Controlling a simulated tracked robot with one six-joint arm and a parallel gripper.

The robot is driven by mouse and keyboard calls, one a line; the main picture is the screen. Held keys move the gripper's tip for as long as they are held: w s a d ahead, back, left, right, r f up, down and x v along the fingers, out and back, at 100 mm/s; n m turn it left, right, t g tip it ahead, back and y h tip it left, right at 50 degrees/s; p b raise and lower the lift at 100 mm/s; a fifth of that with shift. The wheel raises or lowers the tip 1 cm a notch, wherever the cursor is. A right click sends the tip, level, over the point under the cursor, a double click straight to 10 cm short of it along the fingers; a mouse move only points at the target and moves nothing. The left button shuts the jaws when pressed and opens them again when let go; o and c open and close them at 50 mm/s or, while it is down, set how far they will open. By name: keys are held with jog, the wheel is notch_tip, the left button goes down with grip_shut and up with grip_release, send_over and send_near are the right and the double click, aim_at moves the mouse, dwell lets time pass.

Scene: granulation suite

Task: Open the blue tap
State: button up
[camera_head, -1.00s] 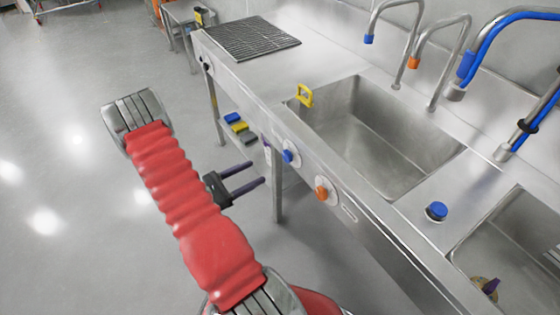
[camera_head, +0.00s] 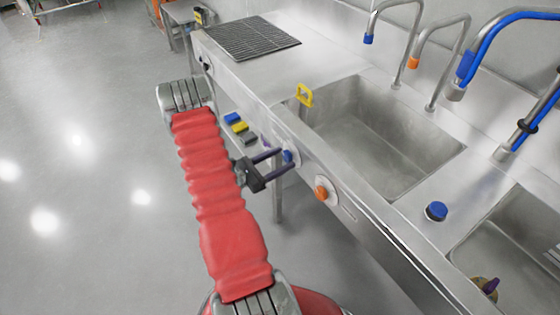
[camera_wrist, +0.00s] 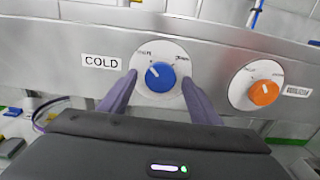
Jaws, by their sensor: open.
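The blue tap knob (camera_wrist: 160,77) sits on a round white dial on the sink's steel front panel, beside a label reading COLD. Its white pointer mark points to the upper left in the wrist view. My gripper (camera_wrist: 160,92) is open, with one finger on each side of the blue knob. Whether the fingers touch the knob I cannot tell. In the head view my gripper (camera_head: 282,160) is at the panel, and its fingers partly hide the blue knob (camera_head: 287,156).
An orange knob (camera_wrist: 264,92) is on the same panel to the right, close to my right finger. A steel sink basin (camera_head: 440,165) with a yellow tag (camera_head: 304,95) on its rim lies behind the panel. Blue, yellow and grey blocks (camera_head: 238,126) lie below. The floor at left is clear.

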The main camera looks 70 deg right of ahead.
jog(key=shift+c, duration=0.3)
jog(key=c, duration=0.9)
jog(key=shift+a, duration=0.2)
jog(key=shift+c, duration=0.5)
jog(key=shift+d, duration=0.25)
